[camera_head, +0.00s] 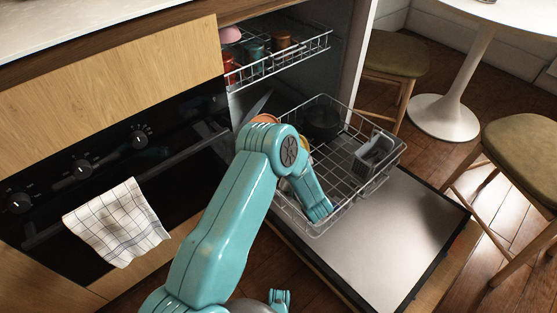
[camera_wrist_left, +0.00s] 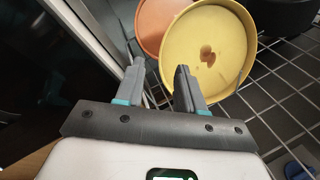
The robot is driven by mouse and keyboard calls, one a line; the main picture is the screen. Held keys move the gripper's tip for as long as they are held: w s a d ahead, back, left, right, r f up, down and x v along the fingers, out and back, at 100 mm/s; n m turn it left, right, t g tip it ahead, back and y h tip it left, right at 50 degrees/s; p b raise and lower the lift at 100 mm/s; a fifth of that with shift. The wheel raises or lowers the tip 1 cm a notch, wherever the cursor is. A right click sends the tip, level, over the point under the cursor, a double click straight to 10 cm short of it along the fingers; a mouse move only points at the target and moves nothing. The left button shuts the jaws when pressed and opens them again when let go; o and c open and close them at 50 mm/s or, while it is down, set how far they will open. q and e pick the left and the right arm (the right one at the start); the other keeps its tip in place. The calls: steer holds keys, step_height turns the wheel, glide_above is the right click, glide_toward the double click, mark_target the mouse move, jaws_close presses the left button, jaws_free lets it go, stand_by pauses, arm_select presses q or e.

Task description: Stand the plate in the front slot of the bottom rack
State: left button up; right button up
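A yellow plate (camera_wrist_left: 222,48) with a brown stain shows in the left wrist view, its face turned toward the camera, at the rack wires. An orange plate (camera_wrist_left: 152,24) is partly hidden behind it; its rim also shows in the head view (camera_head: 264,118). My left gripper (camera_wrist_left: 158,74) is open, its fingers apart with nothing visibly clamped. The right finger overlaps the yellow plate's lower left in the picture; I cannot tell whether they touch. The bottom rack (camera_head: 386,171) is pulled out over the lowered door. My left arm hides its front slots.
A dark pot (camera_head: 321,118) and a grey cutlery basket (camera_head: 375,154) stand in the bottom rack. The upper rack (camera_head: 290,60) holds cups and a pink dish. The open door (camera_head: 400,240) is bare. Stools (camera_head: 525,155) and a table (camera_head: 442,117) stand right.

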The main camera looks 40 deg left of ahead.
arm_select(q)
steer(key=p+v, duration=0.3)
steer(key=v, duration=0.9)
steer(key=shift+d, duration=0.3)
steer(key=shift+r, duration=0.1)
